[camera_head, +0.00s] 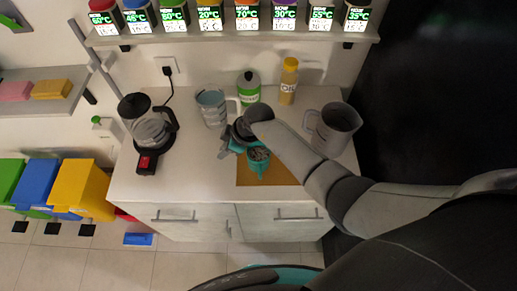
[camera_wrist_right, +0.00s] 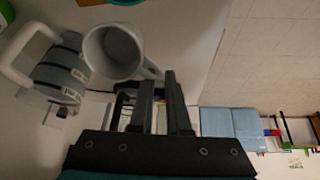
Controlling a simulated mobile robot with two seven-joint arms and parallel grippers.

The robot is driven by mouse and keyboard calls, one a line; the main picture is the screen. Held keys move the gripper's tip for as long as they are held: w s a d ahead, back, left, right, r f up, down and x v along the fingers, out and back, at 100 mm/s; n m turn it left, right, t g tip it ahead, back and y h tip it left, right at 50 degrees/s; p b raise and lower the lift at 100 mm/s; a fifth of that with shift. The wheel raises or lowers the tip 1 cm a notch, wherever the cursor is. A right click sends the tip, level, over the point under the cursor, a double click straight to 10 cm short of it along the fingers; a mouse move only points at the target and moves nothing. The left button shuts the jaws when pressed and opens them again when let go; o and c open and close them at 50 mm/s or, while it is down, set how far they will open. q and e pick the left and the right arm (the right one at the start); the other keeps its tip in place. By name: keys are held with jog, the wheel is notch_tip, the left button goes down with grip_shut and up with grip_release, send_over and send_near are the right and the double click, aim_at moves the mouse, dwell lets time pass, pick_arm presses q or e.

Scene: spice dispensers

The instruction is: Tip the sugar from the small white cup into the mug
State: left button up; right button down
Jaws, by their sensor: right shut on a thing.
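My right gripper (camera_head: 240,136) reaches over the counter from the right. In the right wrist view its two dark fingers (camera_wrist_right: 163,100) are shut at the handle side of the small white cup (camera_wrist_right: 101,59). The cup's round mouth faces the wrist camera, and I cannot tell whether sugar is inside. In the head view the cup is hidden or too small to make out. A teal mug (camera_head: 258,166) stands on the orange mat, right beside and below the gripper. Its edge also shows at the top of the wrist view (camera_wrist_right: 125,2). The left gripper is not seen.
On the counter are a coffee maker (camera_head: 150,128) at left, a glass jug (camera_head: 211,106), a green-labelled bottle (camera_head: 249,88), a yellow-capped bottle (camera_head: 289,80) and a grey pitcher (camera_head: 335,128) close to my arm. Spice dispensers (camera_head: 209,17) line the shelf above.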

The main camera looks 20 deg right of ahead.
jog(key=d+r+t+y+b, duration=0.1)
jog(key=y+b, duration=0.1)
jog(key=b, duration=0.4)
jog(key=s+d+r+t+y+b, duration=0.1)
jog(key=d+t+y+b, duration=0.1)
jog(key=b, duration=0.4)
jog(key=s+d+r+t+y+b, duration=0.1)
jog(key=y+b, duration=0.2)
jog(key=b, duration=0.3)
jog(key=shift+s+d+y, duration=0.15)
jog(key=shift+s+y, duration=0.1)
jog(key=shift+y, duration=0.05)
dwell(1.6)
jog(key=shift+s+d+r+t+y+b, duration=0.1)
jog(key=shift+s+d+t+y+b, duration=0.25)
jog(key=shift+d+t+y+b, duration=0.35)
jog(key=shift+s+d+r+t+y+b, duration=0.15)
jog(key=shift+d+t+y+b, duration=0.15)
jog(key=shift+y+b, duration=0.35)
jog(key=shift+s+d+f+t+y+b, duration=0.2)
jog(key=shift+y+b, duration=0.25)
jog(key=shift+b, duration=0.35)
dwell(0.5)
